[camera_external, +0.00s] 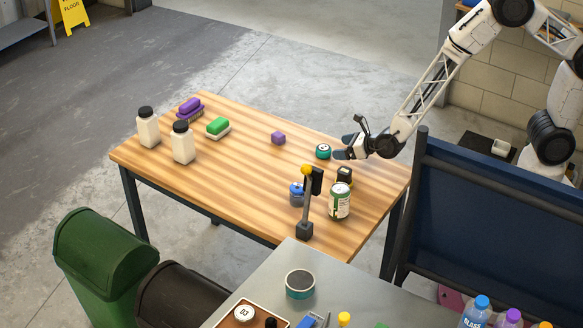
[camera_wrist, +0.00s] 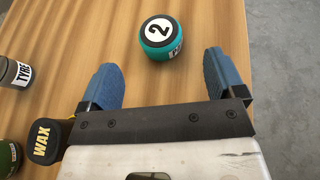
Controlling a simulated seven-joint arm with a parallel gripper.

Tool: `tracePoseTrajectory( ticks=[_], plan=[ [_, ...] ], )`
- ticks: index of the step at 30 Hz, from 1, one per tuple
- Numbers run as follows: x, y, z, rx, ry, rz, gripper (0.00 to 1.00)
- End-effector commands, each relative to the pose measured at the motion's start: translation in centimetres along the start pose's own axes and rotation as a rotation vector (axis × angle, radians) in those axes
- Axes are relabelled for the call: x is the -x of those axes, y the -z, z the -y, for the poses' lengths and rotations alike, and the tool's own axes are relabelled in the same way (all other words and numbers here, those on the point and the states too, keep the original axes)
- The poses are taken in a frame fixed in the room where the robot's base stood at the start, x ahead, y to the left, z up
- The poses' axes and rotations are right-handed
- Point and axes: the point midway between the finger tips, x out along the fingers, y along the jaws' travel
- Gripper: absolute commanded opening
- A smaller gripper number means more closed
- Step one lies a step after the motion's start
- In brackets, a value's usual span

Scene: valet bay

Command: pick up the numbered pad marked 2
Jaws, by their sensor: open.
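The numbered pad marked 2 (camera_wrist: 160,36) is a short teal cylinder with a black top and a white disc bearing a 2. It lies flat on the wooden table (camera_external: 240,135), and in the external view it shows as a small teal round (camera_external: 323,151) just left of my gripper (camera_external: 342,148). In the wrist view my gripper (camera_wrist: 160,82) is open, with two blue fingers spread apart. The pad is beyond the fingertips, roughly between their lines, and apart from them. Nothing is between the fingers.
A black wax container (camera_wrist: 43,141) stands close to my gripper's left finger. A tyre container (camera_wrist: 15,73) is further left.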

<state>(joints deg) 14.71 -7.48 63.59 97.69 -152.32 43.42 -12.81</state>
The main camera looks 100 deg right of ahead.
Motion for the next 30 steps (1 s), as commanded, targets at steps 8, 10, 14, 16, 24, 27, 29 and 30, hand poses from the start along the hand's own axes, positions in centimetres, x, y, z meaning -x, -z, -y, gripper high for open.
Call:
tracePoseTrajectory(
  ticks=[8,10,14,16,24,27,29,30],
  plan=[
    [-0.7,0.0,0.0,-0.001,0.001,0.000,0.89],
    [-1.1,0.0,0.0,-0.001,0.001,-0.001,0.89],
    [-2.0,0.0,0.0,-0.001,0.000,0.000,0.89],
    [-2.4,0.1,0.0,-0.001,0.000,-0.001,0.89],
    [-2.6,0.0,0.0,-0.001,0.000,0.000,0.89],
    [-2.6,0.0,0.0,-0.001,0.001,0.000,0.89],
    [-2.6,0.0,0.0,-0.001,0.001,0.000,0.89],
    [-2.7,0.0,0.0,-0.001,0.001,0.000,0.89]
  ],
)
